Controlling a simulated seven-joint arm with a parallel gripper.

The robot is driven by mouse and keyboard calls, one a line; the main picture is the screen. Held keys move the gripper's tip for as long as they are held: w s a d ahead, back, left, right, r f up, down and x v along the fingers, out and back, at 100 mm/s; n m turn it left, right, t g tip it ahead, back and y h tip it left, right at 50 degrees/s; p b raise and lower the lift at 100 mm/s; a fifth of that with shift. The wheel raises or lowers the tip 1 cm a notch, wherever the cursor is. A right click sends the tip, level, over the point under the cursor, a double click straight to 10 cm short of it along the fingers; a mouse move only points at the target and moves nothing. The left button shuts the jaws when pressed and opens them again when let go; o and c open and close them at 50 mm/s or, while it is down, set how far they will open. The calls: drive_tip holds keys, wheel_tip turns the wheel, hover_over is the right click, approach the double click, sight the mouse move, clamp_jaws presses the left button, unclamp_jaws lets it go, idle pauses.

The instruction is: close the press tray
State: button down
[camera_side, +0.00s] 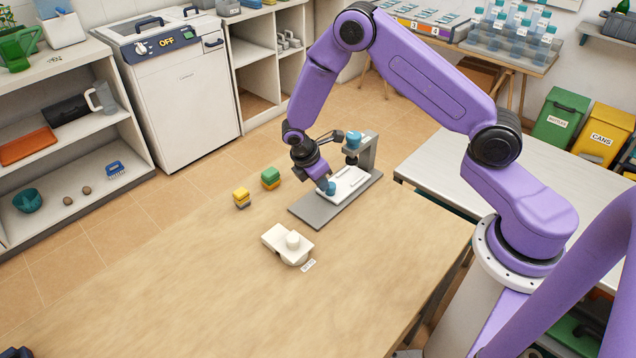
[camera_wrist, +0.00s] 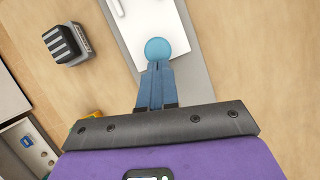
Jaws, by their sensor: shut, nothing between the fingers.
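The press (camera_side: 366,150) stands on a grey base plate (camera_side: 310,213) on the wooden table, with a blue head (camera_side: 353,139) on its column. Its white tray (camera_side: 349,186) lies on the base plate and reaches out in front of the column toward the near left. In the wrist view the tray (camera_wrist: 150,30) has a round blue knob (camera_wrist: 157,48) at its near end. My gripper (camera_side: 328,188) is shut and empty. Its fingertips (camera_wrist: 158,66) are right at the knob; I cannot tell whether they touch it. The gripper partly hides the knob in the side view.
A yellow-and-grey block (camera_side: 242,198) and a green-and-yellow block (camera_side: 270,178) stand left of the press. A cream object with a round knob (camera_side: 288,243) and a small label (camera_side: 308,265) lie in front. The near table is clear.

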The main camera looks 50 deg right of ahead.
drive_tip(key=a, duration=0.2)
drive_tip(key=w+a, duration=0.1)
drive_tip(key=a, duration=0.1)
drive_tip(key=shift+a, duration=0.1)
drive_tip(key=s+a+r+y, duration=0.1)
drive_tip(key=s+a+r, duration=0.2)
drive_tip(key=r, duration=0.5)
drive_tip(key=s+a+r, duration=0.3)
drive_tip(key=r, duration=0.4)
drive_tip(key=s+d+r+m+y, duration=0.1)
drive_tip(key=s+r, duration=0.1)
drive_tip(key=s, duration=0.6)
drive_tip(key=s+d+r+m+y, duration=0.1)
drive_tip(key=s+d+r, duration=0.1)
drive_tip(key=s, duration=0.7)
drive_tip(key=s+d+r+t+y, duration=0.1)
drive_tip(key=s+r, duration=0.3)
drive_tip(key=s, duration=0.4)
drive_tip(key=shift+s+d+m+y, duration=0.15)
drive_tip(key=shift+d+m+y, duration=0.15)
drive_tip(key=shift+m, duration=0.1)
drive_tip(key=shift+r, duration=0.1)
